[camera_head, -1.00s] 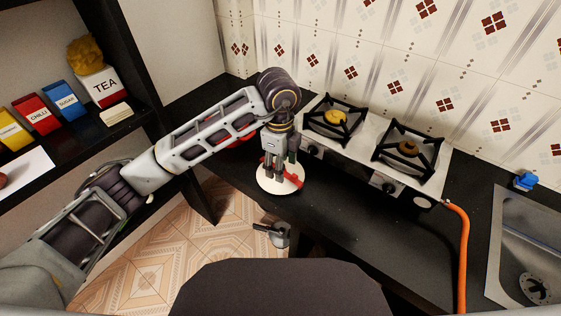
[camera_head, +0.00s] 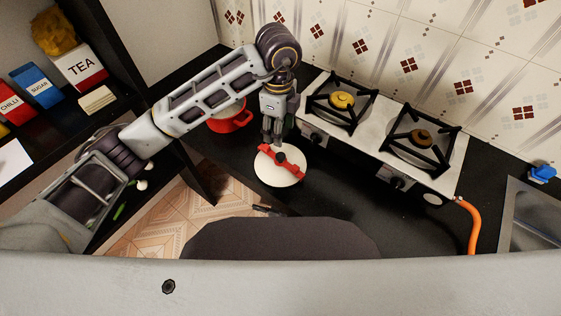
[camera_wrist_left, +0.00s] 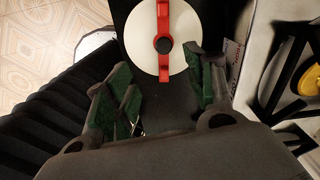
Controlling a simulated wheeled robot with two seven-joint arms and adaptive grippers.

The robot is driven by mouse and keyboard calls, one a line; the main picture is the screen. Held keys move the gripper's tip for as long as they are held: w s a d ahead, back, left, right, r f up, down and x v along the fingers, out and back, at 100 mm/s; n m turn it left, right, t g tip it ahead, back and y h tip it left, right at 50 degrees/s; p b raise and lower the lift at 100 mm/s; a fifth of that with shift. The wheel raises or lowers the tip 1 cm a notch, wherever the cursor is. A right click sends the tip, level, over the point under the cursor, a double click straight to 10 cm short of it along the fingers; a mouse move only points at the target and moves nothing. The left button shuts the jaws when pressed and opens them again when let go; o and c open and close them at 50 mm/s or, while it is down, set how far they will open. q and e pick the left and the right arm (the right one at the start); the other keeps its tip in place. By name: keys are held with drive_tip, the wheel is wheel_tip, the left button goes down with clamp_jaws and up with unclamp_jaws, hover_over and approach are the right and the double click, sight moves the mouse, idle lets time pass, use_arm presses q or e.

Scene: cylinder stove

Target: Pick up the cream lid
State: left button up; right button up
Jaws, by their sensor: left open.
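The cream lid (camera_head: 277,176) is a round disc with a red bar handle (camera_head: 290,169) across its middle, lying on the black counter in front of the stove. My left gripper (camera_head: 272,139) points down at the lid's far edge and covers a little of it. In the left wrist view the lid (camera_wrist_left: 185,24) lies just beyond my open fingers (camera_wrist_left: 166,88). Its red handle (camera_wrist_left: 163,14) has a dark knob at the centre. Nothing is between the fingers. My right gripper does not show.
The two-burner stove (camera_head: 385,135) stands close to the right of the gripper. A red pot (camera_head: 232,122) sits behind my left arm. A shelf with boxes (camera_head: 80,66) is at the left. The counter right of the lid is clear.

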use_arm(q)
drive_tip(key=f, duration=0.1)
hover_over(281, 156)
drive_tip(key=f, duration=0.7)
drive_tip(key=shift+a+f, duration=0.3)
drive_tip(key=shift+f, duration=0.05)
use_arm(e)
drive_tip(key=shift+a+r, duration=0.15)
use_arm(q)
drive_tip(key=shift+f, duration=0.15)
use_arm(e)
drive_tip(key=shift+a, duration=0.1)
use_arm(q)
drive_tip(key=f, duration=0.2)
drive_tip(key=f+p, duration=0.1)
drive_tip(key=f, duration=0.1)
drive_tip(key=shift+w+d, duration=0.1)
drive_tip(key=shift+d, duration=0.25)
drive_tip(key=shift+f, duration=0.5)
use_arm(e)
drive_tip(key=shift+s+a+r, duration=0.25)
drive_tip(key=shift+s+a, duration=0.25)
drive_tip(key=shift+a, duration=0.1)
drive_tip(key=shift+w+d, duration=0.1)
